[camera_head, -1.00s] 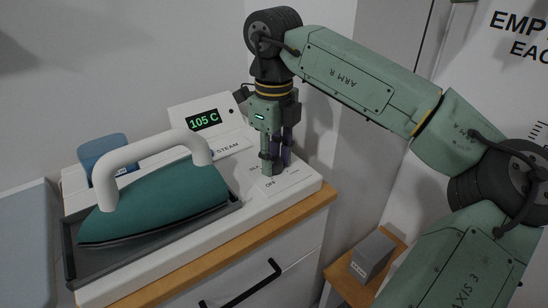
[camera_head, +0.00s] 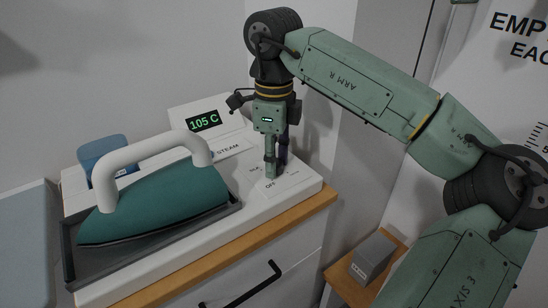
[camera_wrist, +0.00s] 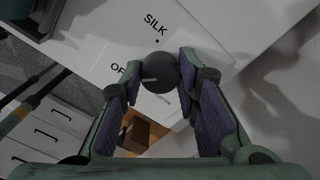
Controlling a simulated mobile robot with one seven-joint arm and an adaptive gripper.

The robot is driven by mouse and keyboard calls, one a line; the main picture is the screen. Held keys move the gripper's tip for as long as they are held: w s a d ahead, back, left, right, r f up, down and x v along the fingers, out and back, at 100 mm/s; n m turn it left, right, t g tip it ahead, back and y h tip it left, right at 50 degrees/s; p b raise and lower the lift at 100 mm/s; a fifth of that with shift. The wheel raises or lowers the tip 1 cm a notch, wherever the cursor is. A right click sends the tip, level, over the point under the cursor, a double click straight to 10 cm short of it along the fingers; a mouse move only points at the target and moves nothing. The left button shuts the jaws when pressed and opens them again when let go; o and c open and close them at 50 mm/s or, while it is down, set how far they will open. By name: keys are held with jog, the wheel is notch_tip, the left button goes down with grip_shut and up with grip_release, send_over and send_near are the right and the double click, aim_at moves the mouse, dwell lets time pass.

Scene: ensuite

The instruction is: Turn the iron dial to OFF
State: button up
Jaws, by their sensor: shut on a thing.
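The iron dial (camera_wrist: 161,74) is a dark round knob with a pale pointer mark on its left side, aimed towards the partly covered "OF…" label (camera_wrist: 118,68) in the wrist view. A "SILK" label (camera_wrist: 155,24) with a dot lies above it. My gripper (camera_wrist: 160,68) points down over the panel, its two purple-padded fingers shut on either side of the dial. In the head view my gripper (camera_head: 276,172) stands at the right end of the white iron station (camera_head: 300,186), and its fingers hide the dial.
A teal iron (camera_head: 160,205) with a white handle rests in a dark tray (camera_head: 70,265) on the left. A display (camera_head: 203,120) behind reads 105 C. A blue container (camera_head: 100,150) stands at the back left. A grey box (camera_head: 373,256) sits on a low wooden surface at lower right.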

jog(key=o, duration=1.2)
jog(key=shift+c, duration=0.2)
jog(key=shift+r, duration=0.1)
notch_tip(320, 180, up, 12)
jog(key=shift+s, duration=0.1)
